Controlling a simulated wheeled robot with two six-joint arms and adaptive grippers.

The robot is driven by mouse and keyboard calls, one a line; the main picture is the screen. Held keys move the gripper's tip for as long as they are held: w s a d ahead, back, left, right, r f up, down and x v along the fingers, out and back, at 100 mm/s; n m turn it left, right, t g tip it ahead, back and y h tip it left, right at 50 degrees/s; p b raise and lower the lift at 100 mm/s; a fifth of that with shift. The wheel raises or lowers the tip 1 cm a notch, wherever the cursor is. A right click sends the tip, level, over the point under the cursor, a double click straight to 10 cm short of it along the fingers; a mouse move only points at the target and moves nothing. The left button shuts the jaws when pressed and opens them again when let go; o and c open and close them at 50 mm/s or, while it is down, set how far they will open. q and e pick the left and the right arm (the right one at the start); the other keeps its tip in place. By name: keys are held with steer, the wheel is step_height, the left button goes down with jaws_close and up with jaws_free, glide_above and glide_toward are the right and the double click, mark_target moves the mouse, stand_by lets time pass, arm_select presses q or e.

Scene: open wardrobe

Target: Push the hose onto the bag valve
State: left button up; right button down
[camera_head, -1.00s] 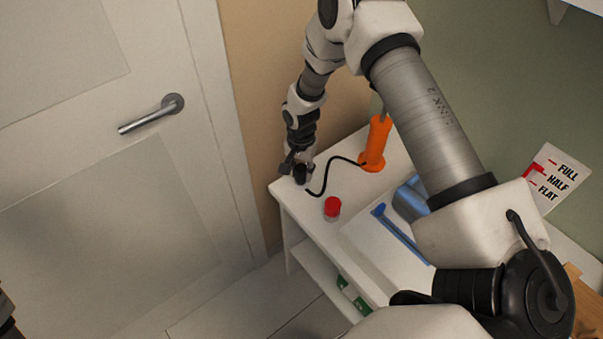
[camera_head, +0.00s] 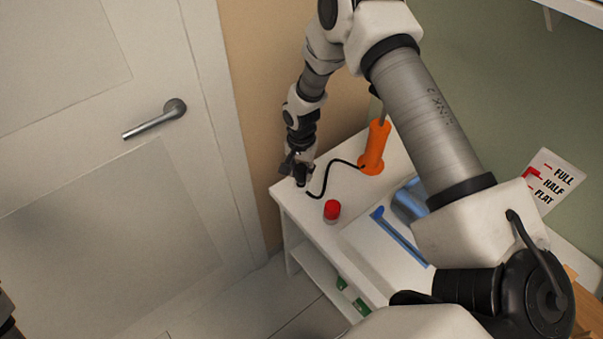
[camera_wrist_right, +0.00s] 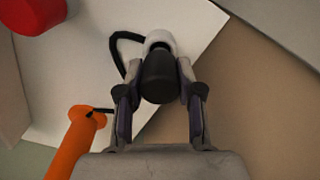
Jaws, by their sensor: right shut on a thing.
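An orange hand pump (camera_head: 373,148) stands on the white cabinet top, and it shows in the wrist view (camera_wrist_right: 72,148). A thin black hose (camera_head: 325,180) runs from its foot in a curve to my right gripper (camera_head: 300,178). In the right wrist view, my gripper (camera_wrist_right: 160,92) is shut on the dark cylindrical hose end (camera_wrist_right: 160,74), with a pale collar beyond it. A blue bag-like object (camera_head: 408,203) and a blue bar (camera_head: 402,236) lie to the right, partly behind my arm. I cannot make out the valve.
A red-capped piece (camera_head: 332,209) stands on the cabinet top (camera_head: 308,218) near its front edge. A sign reading FULL, HALF, FLAT (camera_head: 548,182) is at the right. A door with a handle (camera_head: 155,119) is at the left. Green items (camera_head: 342,284) lie on the shelf below.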

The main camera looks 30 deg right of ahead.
mark_target(301, 167)
steer(key=shift+r+p, duration=1.95)
steer(key=shift+r, duration=0.05)
